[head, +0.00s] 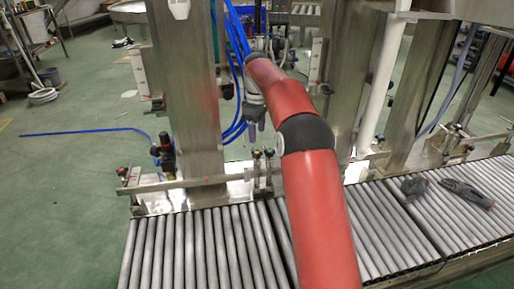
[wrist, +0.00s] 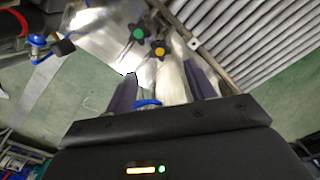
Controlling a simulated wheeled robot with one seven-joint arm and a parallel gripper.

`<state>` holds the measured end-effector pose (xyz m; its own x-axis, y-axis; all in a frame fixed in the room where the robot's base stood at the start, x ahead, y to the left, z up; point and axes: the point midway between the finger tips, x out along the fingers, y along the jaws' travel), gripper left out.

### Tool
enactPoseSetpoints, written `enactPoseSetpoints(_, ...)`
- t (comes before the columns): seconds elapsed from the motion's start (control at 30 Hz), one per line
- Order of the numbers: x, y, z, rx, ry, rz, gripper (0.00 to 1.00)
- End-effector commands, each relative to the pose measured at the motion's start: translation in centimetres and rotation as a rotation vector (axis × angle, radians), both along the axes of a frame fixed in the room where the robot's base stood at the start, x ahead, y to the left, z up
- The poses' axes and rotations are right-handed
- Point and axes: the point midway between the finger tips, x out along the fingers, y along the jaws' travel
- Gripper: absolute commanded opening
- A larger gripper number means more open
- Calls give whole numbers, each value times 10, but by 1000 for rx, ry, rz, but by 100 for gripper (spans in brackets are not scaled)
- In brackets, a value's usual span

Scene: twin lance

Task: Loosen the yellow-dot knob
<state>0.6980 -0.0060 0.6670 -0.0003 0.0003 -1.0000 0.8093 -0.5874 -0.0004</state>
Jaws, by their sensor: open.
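The yellow-dot knob (wrist: 159,49) is a dark, lobed knob with an orange-yellow centre, seen in the wrist view. Next to it, up and left, is a similar knob with a green dot (wrist: 138,33). In the head view two small dark knobs (head: 257,154) stand on posts at the conveyor's back rail; their dot colours are too small to tell. My gripper (wrist: 162,84) is open, its two purple fingers apart with no knob between them. The yellow-dot knob shows beyond the gap between the fingertips. In the head view my gripper (head: 253,131) points down above the knobs.
A grey roller conveyor (head: 190,250) runs along the front. A steel column (head: 185,90) stands left of my gripper, with blue hoses (head: 236,75) close by. A dark valve unit (head: 165,153) stands left of the knobs. Dark gloves or tools (head: 467,193) lie on the right rollers.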

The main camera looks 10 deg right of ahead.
Motion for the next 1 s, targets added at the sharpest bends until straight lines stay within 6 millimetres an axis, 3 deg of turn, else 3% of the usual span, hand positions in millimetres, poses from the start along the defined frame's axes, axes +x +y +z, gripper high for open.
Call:
enactPoseSetpoints(0.5, -1, 0, -70, -1, 2, 1, 55)
enactPoseSetpoints(0.87, 0, 0, -77, 0, 0, 0, 55)
enactPoseSetpoints(1.0, 0, 0, -77, 0, 0, 0, 39)
